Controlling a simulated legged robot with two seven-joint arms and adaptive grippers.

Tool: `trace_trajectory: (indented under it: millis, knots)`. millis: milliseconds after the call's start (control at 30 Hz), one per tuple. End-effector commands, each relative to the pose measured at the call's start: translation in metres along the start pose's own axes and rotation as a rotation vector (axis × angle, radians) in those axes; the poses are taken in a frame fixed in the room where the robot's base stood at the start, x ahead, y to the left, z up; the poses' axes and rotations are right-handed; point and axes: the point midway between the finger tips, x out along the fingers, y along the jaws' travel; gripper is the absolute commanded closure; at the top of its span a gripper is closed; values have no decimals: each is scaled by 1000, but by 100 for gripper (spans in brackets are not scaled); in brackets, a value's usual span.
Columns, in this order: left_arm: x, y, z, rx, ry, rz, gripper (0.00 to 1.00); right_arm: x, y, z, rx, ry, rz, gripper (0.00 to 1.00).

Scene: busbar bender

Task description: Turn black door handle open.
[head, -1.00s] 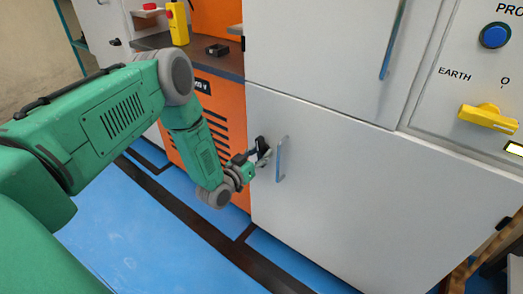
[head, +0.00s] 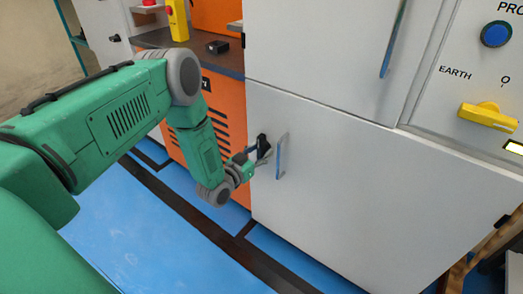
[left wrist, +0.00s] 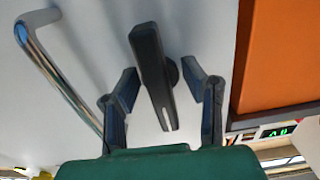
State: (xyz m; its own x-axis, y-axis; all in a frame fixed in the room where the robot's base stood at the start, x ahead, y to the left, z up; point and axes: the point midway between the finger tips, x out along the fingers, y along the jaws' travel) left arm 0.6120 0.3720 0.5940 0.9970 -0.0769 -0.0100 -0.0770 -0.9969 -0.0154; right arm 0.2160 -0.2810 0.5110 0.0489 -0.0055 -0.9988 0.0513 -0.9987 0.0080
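The black door handle (head: 263,142) sits near the left edge of the lower white cabinet door (head: 370,190), just left of a metal bar handle (head: 282,157). In the left wrist view the black handle (left wrist: 152,72) is a long lever, standing nearly upright in the picture with a slight tilt. My left gripper (head: 258,158) is at the handle. Its two fingers (left wrist: 163,92) are apart, one on each side of the lever, with visible gaps on both sides. The left gripper is open and holds nothing. My right gripper is out of view.
The metal bar handle (left wrist: 60,75) stands close beside the left finger in the wrist view. An orange panel (head: 230,125) adjoins the door on the left. A control panel with a yellow switch (head: 488,117) is at right. The blue floor (head: 130,225) in front is clear.

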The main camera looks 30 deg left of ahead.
Motion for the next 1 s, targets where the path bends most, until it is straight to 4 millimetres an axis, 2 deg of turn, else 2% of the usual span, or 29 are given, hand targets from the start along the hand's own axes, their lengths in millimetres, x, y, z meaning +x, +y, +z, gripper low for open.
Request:
trace_trajectory:
  millis: [167, 267, 700, 833, 1000]
  knots:
    - [-1, 0, -2, -1, 4, 1, 62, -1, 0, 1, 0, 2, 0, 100]
    - [-8, 0, -2, -1, 4, 1, 62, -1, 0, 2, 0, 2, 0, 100]
    - [-94, -1, 1, -2, -1, 0, 62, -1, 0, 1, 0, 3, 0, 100]
    - [-110, -1, 2, -1, -1, 0, 62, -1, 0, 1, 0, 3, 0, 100]
    - [-119, -1, 2, -2, 0, 1, 62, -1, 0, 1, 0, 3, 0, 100]
